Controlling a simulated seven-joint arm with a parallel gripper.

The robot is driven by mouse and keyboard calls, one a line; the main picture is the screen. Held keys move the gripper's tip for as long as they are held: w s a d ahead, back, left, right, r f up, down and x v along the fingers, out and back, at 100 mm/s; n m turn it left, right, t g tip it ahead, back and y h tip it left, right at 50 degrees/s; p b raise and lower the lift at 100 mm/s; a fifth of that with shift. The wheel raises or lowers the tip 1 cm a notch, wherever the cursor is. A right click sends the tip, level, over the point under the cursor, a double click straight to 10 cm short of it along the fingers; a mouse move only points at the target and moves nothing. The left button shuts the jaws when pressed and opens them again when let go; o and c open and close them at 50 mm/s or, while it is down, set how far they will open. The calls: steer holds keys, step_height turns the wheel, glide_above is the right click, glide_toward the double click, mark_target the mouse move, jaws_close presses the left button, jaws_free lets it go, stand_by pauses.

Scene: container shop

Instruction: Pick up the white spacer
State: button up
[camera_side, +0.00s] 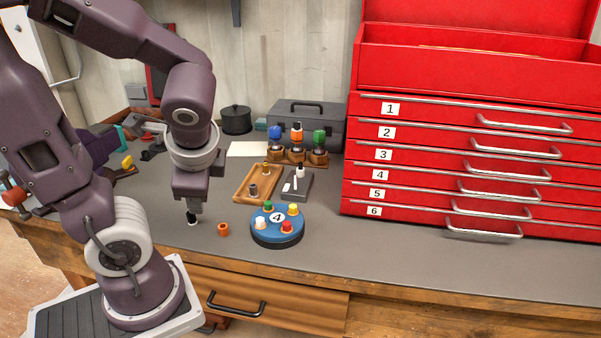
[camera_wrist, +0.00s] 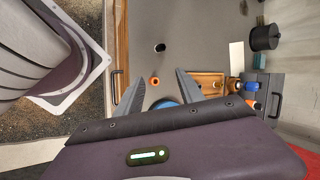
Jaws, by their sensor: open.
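My gripper (camera_side: 194,210) points down and overlaps the spacer's upper part in the side view. In the wrist view my gripper (camera_wrist: 160,76) has its fingers spread, with nothing held between them. An orange spacer (camera_side: 223,229) stands just right of the white one; in the wrist view it (camera_wrist: 155,82) shows between my fingers.
A blue round holder (camera_side: 262,237) with coloured pegs stands to the right. Behind it are a wooden tray (camera_side: 243,196) and a grey stand (camera_side: 306,189). A red drawer chest (camera_side: 470,160) fills the right back. The bench front edge is close by.

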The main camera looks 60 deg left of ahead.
steer(key=w+a+m+y, duration=0.3)
steer(key=a+m, duration=0.1)
steer(key=a, duration=0.2)
steer(key=m+t, duration=0.9)
steer(key=m, duration=0.8)
glide_toward(300, 171)
steer(key=shift+x, duration=1.1)
steer(key=shift+m, duration=0.3)
steer(key=x, duration=0.7)
jaws_close()
